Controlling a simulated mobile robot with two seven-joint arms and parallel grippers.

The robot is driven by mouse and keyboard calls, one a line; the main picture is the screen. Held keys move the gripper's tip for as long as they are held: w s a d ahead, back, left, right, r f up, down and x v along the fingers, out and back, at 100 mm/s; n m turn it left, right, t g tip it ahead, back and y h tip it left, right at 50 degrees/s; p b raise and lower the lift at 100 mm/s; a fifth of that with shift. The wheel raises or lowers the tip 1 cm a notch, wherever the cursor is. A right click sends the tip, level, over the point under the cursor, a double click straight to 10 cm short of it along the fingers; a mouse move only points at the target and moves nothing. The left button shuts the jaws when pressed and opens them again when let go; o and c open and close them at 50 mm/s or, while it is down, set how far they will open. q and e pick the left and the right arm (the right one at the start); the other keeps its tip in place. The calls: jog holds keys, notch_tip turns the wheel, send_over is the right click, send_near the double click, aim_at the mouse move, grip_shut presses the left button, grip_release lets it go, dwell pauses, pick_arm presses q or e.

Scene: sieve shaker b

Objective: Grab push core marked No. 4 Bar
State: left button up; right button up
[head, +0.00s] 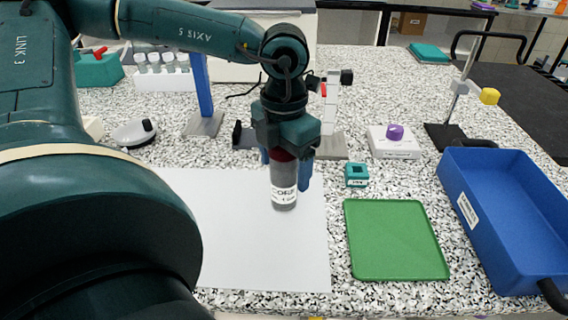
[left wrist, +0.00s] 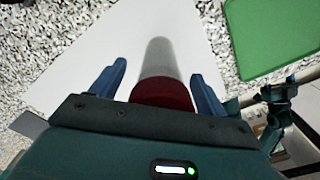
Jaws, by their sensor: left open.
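The push core (head: 284,186) is a grey, clear-looking tube with a dark red cap and a white label on its lower part. The label is too small to read surely. It stands upright on the white sheet. My left gripper (head: 286,180) points down over it, with a blue finger on each side of the capped upper end. In the left wrist view the red cap (left wrist: 162,94) lies between the two open fingers (left wrist: 158,82), with a gap visible on both sides. My right gripper is not in view.
The white sheet (head: 230,245) is otherwise clear. A green tray (head: 396,240), a small teal block (head: 356,175) and a blue bin (head: 510,220) are to the right. Behind stand a white device with a purple knob (head: 394,140), stands and a rack of vials (head: 163,72).

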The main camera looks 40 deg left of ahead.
pick_arm(q)
jog(key=shift+c, duration=0.4)
grip_shut()
dwell(0.4)
jog(key=shift+r, duration=0.1)
